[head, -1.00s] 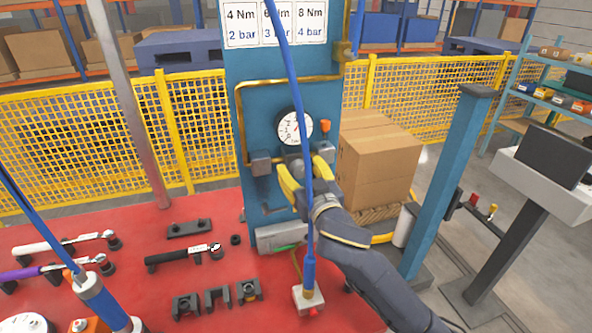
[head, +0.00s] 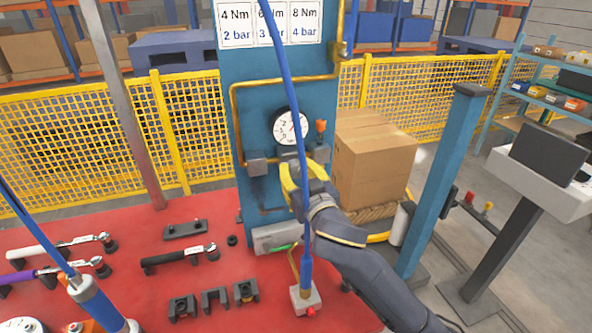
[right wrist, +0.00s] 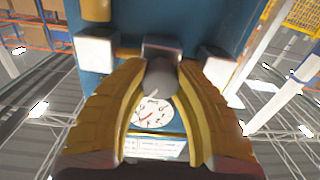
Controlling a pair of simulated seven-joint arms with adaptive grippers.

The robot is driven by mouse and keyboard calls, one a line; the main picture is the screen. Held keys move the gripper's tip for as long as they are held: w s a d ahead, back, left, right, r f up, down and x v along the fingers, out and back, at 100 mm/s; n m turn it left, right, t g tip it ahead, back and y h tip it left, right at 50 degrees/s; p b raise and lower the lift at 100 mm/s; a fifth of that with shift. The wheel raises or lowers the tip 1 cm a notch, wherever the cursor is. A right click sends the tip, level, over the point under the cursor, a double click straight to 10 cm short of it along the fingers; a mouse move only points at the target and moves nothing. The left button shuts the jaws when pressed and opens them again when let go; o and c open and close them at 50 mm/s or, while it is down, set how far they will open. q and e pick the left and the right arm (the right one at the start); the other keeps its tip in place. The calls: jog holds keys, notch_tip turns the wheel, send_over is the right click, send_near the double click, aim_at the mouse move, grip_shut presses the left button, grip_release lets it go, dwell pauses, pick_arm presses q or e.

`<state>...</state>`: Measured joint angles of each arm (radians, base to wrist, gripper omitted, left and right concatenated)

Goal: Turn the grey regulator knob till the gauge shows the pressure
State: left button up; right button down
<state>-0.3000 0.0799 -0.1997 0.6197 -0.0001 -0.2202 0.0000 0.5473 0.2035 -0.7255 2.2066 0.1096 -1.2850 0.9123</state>
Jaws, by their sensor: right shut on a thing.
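The round white gauge (head: 290,127) is on the blue panel (head: 262,90), below a sign (head: 268,24) pairing Nm values with bar values. Its needle is too small to read surely. My right gripper (head: 291,164) is at the panel just below the gauge, its yellow fingers shut on the grey regulator knob. In the right wrist view the knob (right wrist: 161,76) sits between the two curved fingers, with the gauge (right wrist: 152,112) beyond it. A blue hose crosses in front of the gripper in the head view and hides part of it. My left gripper is not in view.
A red table (head: 130,235) holds wrenches (head: 180,257), black holders (head: 214,301) and a grey block with a red button (head: 305,299). The blue hose (head: 290,100) hangs before the panel. A cardboard box (head: 372,160) stands right of the panel, near a blue post (head: 446,180).

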jog(key=shift+r, duration=0.15)
jog(key=shift+r+m, duration=0.1)
jog(key=shift+m, duration=1.2)
jog(key=shift+d, duration=0.1)
jog(key=c, duration=1.4)
grip_release()
jog(key=o, duration=0.5)
jog(key=shift+s, duration=0.15)
jog(key=v, duration=0.7)
jog(key=shift+s, duration=0.1)
